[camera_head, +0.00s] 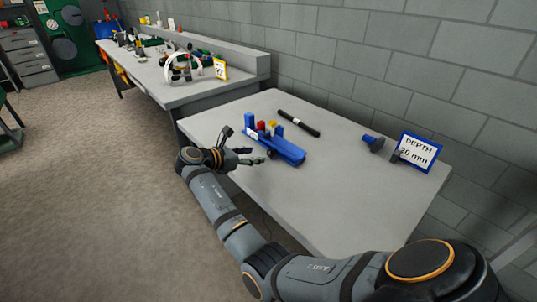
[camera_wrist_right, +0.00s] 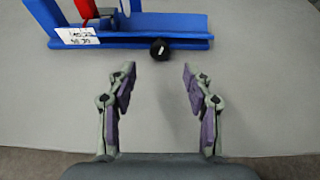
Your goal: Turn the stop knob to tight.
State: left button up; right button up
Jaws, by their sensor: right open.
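A blue crimping device (camera_head: 284,150) stands on the grey table. It also shows at the top of the right wrist view (camera_wrist_right: 185,24), with a red part (camera_wrist_right: 86,10) and a white label (camera_wrist_right: 77,35). A round black knob (camera_wrist_right: 160,48) with a small pale mark sits on the device's near side; I take it for the stop knob. Whether it is tight cannot be told. My right gripper (camera_head: 256,156) is open and empty in front of the device. In the right wrist view its fingertips (camera_wrist_right: 158,68) are apart, short of the knob and on either side of it.
On the table (camera_head: 345,190), a black rod (camera_head: 298,123) lies behind the device. A blue and dark tool (camera_head: 373,143) and a sign reading "DEPTH 20 mm" (camera_head: 419,151) stand at the right. A cluttered bench (camera_head: 185,95) stands beyond; a block wall runs behind.

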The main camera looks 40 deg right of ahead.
aim_at(269, 153)
jog(key=x, duration=0.6)
jog(key=shift+d+f+b, duration=0.25)
jog(key=shift+b, duration=0.15)
jog(key=shift+w+d+f, duration=0.1)
jog(key=shift+d+f, duration=0.05)
jog(key=shift+d, duration=0.25)
grip_shut()
jog(key=shift+p, duration=0.4)
jog(key=p, duration=0.2)
jog(key=m+t+p, duration=0.1)
jog(key=shift+r+m+p, duration=0.2)
jog(key=shift+m+p, duration=0.1)
jog(key=shift+p, duration=0.1)
pick_arm(q)
jog(key=s, duration=0.6)
jog(key=shift+s, duration=0.2)
pick_arm(e)
jog(key=shift+f, duration=0.2)
